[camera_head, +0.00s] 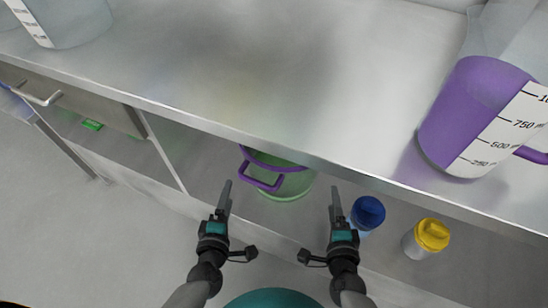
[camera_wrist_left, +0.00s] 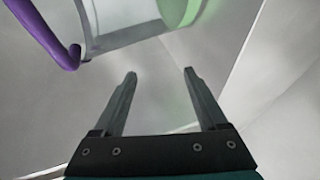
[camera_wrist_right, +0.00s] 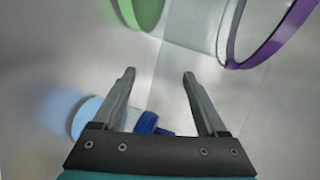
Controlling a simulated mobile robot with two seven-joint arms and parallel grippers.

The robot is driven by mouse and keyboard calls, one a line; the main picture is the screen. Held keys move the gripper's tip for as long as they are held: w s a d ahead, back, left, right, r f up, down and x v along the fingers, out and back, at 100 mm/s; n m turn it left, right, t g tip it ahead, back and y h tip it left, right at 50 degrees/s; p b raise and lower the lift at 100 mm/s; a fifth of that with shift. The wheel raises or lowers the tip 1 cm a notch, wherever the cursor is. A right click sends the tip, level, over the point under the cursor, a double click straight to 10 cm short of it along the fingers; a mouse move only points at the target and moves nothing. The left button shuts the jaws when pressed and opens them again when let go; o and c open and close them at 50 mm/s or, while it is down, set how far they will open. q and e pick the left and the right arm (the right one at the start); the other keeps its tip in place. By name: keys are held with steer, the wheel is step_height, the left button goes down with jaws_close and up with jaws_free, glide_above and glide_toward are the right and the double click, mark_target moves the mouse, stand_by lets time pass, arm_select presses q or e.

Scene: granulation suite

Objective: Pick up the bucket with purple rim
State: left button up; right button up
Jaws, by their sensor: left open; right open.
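The bucket with purple rim (camera_head: 291,186) sits on the lower shelf under the bench, partly hidden by the bench's front edge. Its purple rim and handle and its green lower part show. My left gripper (camera_head: 227,190) is open and empty, below and left of the bucket. In the left wrist view the purple handle (camera_wrist_left: 45,32) is at the upper left, beyond the fingers. My right gripper (camera_head: 336,193) is open and empty, below and right of the bucket. In the right wrist view the purple rim (camera_wrist_right: 268,38) is at the upper right. Neither gripper appears to touch it.
The metal bench top (camera_head: 270,70) overhangs the shelf. A purple measuring jug (camera_head: 462,105) stands on it at right, a clear container (camera_head: 75,22) at upper left. A blue-lidded bottle (camera_head: 367,212) stands close beside my right gripper, a yellow-lidded one (camera_head: 430,236) farther right.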

arm_select(q)
steer(key=shift+w+a+r+n, duration=0.15)
steer(key=shift+w+r+n, duration=0.15)
steer(key=shift+n, duration=0.2)
arm_select(e)
steer(key=shift+w+a+r+m, duration=0.1)
steer(key=shift+w+r+m, duration=0.25)
steer(key=shift+m, duration=0.15)
arm_select(q)
steer(key=shift+w, duration=0.1)
